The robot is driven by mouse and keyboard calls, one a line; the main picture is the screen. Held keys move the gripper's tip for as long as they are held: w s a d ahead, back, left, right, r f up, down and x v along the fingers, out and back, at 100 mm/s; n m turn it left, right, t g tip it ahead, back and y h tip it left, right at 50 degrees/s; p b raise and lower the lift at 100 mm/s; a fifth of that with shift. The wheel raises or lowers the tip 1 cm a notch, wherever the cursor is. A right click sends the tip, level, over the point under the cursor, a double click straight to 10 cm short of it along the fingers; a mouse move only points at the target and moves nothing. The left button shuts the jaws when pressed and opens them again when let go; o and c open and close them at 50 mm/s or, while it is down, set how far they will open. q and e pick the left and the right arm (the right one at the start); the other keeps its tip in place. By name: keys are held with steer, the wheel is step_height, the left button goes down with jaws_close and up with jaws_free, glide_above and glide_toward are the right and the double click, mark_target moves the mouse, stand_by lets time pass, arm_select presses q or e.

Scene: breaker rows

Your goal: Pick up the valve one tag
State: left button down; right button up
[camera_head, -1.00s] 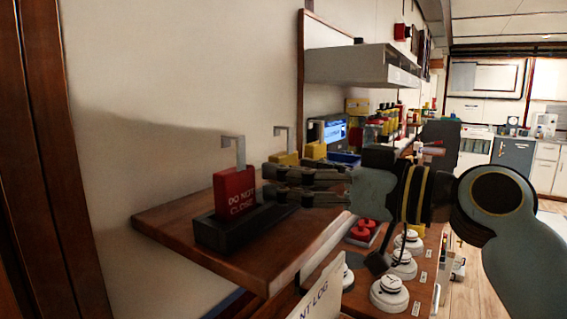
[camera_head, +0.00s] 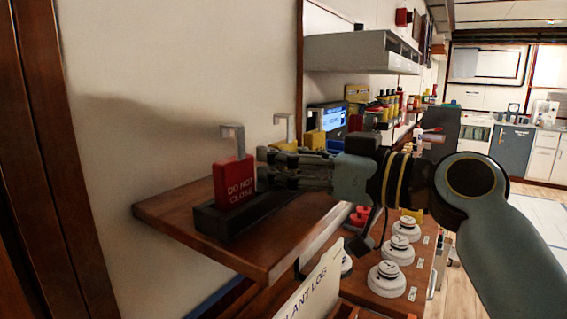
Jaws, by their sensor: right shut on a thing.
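A red block-shaped tag (camera_head: 234,184) reading "DO NOT CLOSE" stands upright in a black holder (camera_head: 245,217) on the wooden shelf, with a grey hook rising from its top. My right gripper (camera_head: 263,168) reaches in from the right. Its fingers are close together at the red tag's right edge and shut on it; the exact contact is hard to see. Yellow tags (camera_head: 314,140) with a grey hook stand behind the fingers, partly hidden by them. My left gripper is not in view.
The wooden shelf (camera_head: 165,212) is bare to the left of the holder. Below it are white round knobs (camera_head: 387,279) and a paper log sheet (camera_head: 312,297). A grey wall box (camera_head: 360,52) juts out above. A lit screen (camera_head: 333,117) stands behind.

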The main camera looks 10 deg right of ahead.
mark_target(291, 129)
steer(key=shift+r, duration=0.1)
step_height(291, 129, up, 4)
steer(key=shift+r+b, duration=0.1)
steer(key=shift+b, duration=0.5)
steer(key=s+d+r+b, duration=0.2)
steer(key=s+d+r, duration=0.4)
steer(key=d, duration=0.3)
steer(key=shift+s+r, duration=0.3)
steer(key=shift+s, duration=0.4)
steer(key=shift+f, duration=0.1)
